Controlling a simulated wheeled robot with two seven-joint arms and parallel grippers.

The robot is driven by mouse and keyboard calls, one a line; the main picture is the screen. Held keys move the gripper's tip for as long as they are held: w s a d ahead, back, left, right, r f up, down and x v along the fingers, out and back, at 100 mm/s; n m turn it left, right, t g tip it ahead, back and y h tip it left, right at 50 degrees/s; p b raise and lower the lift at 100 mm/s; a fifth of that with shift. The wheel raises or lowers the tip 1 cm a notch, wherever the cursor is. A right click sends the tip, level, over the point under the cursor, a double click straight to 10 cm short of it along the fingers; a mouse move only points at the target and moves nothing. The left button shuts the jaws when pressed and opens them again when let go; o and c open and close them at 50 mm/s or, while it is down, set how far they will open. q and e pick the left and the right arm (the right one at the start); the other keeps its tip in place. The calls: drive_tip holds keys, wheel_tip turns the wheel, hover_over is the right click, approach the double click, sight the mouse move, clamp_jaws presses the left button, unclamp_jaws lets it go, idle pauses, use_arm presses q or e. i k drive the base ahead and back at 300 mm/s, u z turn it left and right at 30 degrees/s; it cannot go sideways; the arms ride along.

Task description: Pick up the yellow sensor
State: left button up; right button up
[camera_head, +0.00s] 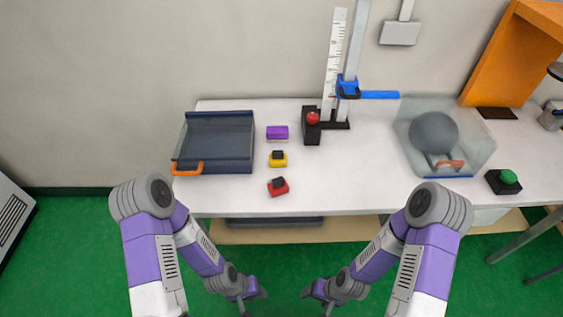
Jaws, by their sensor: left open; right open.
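The yellow sensor (278,160) is a small yellow block with a dark top. It lies on the white table between a purple block and a red sensor, to the right of the dark tray. My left gripper (256,301) is low in front of the table, below its front edge in the picture, open and empty. My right gripper (312,301) is at a like height to its right, also open and empty. Both are well apart from the yellow sensor, and nothing hides it.
On the white table (350,190) are a purple block (277,132), a red sensor (278,187) and a dark tray (215,157) with an orange handle. A black box (311,133) with a red button stands by the drop tower (334,60).

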sight(277, 158)
drive_tip(key=k, duration=1.3)
drive_tip(key=u, duration=0.7)
drive_tip(key=i, duration=0.55)
drive_tip(key=u, duration=0.75)
drive_tip(key=i, duration=0.8)
drive_tip(key=z, duration=0.9)
drive_tip(key=i, duration=0.45)
drive_tip(key=z, duration=0.4)
